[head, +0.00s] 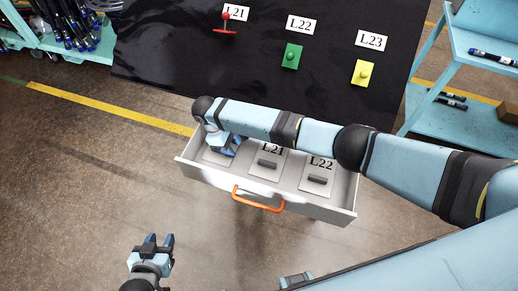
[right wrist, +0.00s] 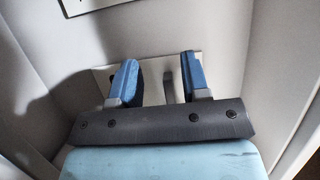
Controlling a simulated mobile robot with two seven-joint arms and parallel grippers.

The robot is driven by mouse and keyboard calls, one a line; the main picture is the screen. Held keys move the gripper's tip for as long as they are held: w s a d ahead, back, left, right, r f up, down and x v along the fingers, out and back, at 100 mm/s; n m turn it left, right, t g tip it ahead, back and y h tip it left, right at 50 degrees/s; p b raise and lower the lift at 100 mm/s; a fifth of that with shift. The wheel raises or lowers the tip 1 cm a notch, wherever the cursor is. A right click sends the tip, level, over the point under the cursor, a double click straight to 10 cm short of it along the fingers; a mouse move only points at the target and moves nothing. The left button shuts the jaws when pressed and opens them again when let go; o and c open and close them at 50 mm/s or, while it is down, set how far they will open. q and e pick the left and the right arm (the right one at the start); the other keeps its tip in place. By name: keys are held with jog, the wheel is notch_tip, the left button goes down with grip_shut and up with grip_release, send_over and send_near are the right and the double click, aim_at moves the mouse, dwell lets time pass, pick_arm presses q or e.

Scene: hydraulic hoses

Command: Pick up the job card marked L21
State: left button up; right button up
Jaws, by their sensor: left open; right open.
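The job card marked L21 (head: 263,174) lies in the middle of the open drawer, with a dark grip tab on it. My right arm partly covers its label. My right gripper (head: 222,150) reaches down into the left end of the drawer, over another card (head: 214,158) to the left of L21. In the right wrist view my open fingers (right wrist: 160,72) stand on either side of a dark tab (right wrist: 168,88) on a pale card (right wrist: 150,72). That card's marking is hidden. My left gripper (head: 158,241) is open and empty, below left of the drawer.
The card marked L22 (head: 316,186) lies at the drawer's right. The drawer (head: 222,182) has an orange handle (head: 258,199). A black board (head: 165,50) behind carries L21, L22 and L23 labels by coloured parts. A blue shelf (head: 440,110) stands right. The floor at left is clear.

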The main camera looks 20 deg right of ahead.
aim_at(272, 164)
jog(key=s+d+p, duration=0.1)
jog(key=s+d, duration=0.1)
jog(key=s+d+p, duration=0.1)
jog(key=s+d, duration=0.1)
jog(key=d, duration=0.1)
jog(key=s+d+p, duration=0.1)
jog(key=s+d, duration=0.1)
jog(key=d, duration=0.1)
jog(key=shift+r, duration=0.25)
jog(key=shift+s+d+f+p, duration=0.1)
jog(key=shift+s+d+p, duration=0.25)
jog(key=shift+d, duration=0.2)
jog(key=shift+s+d+p, duration=0.35)
jog(key=shift+d, duration=0.2)
jog(key=shift+p+x, duration=0.3)
jog(key=shift+x, duration=0.85)
jog(key=shift+f, duration=0.35)
grip_shut()
pick_arm(q)
jog(key=shift+n, duration=0.3)
jog(key=r, duration=0.4)
jog(key=shift+s+a+r, duration=0.2)
jog(key=shift+a+r, duration=0.05)
